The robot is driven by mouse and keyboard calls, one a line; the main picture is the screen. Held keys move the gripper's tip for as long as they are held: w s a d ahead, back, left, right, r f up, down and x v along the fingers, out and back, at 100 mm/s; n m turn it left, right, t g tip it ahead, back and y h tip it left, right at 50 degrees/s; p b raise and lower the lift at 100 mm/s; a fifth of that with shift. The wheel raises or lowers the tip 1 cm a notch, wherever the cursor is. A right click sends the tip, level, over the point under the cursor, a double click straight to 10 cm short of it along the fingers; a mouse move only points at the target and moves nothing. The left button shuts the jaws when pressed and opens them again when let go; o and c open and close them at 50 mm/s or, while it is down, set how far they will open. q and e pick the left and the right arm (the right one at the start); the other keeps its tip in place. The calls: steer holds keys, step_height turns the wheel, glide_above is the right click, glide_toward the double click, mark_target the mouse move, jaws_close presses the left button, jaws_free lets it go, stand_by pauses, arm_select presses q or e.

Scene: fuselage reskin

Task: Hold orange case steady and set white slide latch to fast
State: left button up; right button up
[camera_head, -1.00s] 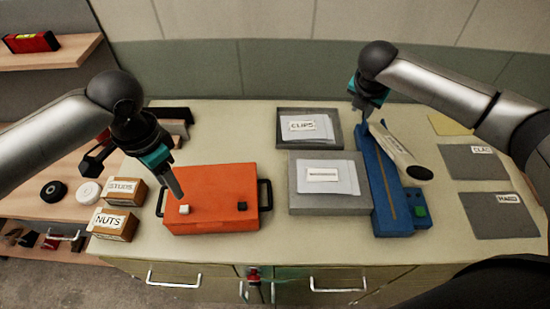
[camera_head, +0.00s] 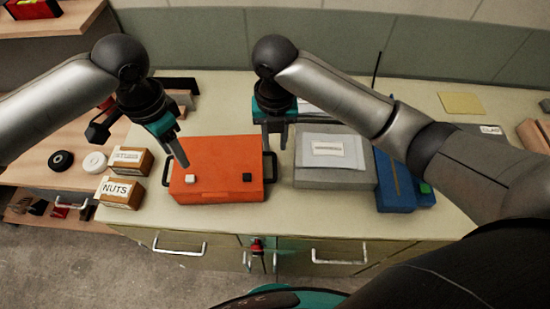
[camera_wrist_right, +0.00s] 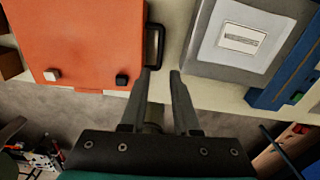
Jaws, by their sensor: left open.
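The orange case (camera_head: 222,152) lies flat on the workbench, with a black handle on each side. The white slide latch (camera_head: 192,178) is at its front left and a black latch (camera_head: 247,177) at its front right. My left gripper (camera_head: 182,163) is open and points down over the case's left part, just behind the white latch. My right gripper (camera_head: 275,147) is open above the right handle. In the right wrist view its two fingers (camera_wrist_right: 161,72) are apart, with the right handle (camera_wrist_right: 155,45) ahead of their tips. Nothing is between them.
Boxes labelled STUDS (camera_head: 130,160) and NUTS (camera_head: 121,190) stand close to the case's left. A grey case (camera_head: 334,178) with a paper label and a blue tool (camera_head: 393,188) stand to the right. Drawer handles line the bench front.

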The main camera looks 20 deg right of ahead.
mark_target(275, 167)
step_height(275, 167, down, 12)
steer(key=shift+f, duration=0.15)
stand_by(0.4)
jaws_close()
stand_by(1.2)
arm_select(q)
steer(key=c, duration=0.6)
steer(key=shift+s+d+m+h, duration=0.1)
steer(key=shift+d+m+h, duration=0.15)
steer(key=shift+m, duration=0.35)
jaws_close()
steer(key=shift+s+d+m+g+h, duration=0.15)
steer(key=shift+d+m+h, duration=0.3)
steer(key=shift+m, duration=0.9)
steer(key=shift+d+m+g+h, duration=0.15)
steer(key=shift+m+h, duration=0.5)
steer(key=shift+m, duration=0.75)
steer(key=shift+s+d+m+g+h, duration=0.1)
steer(key=shift+d+m+h, duration=0.35)
steer(key=shift+m, duration=0.9)
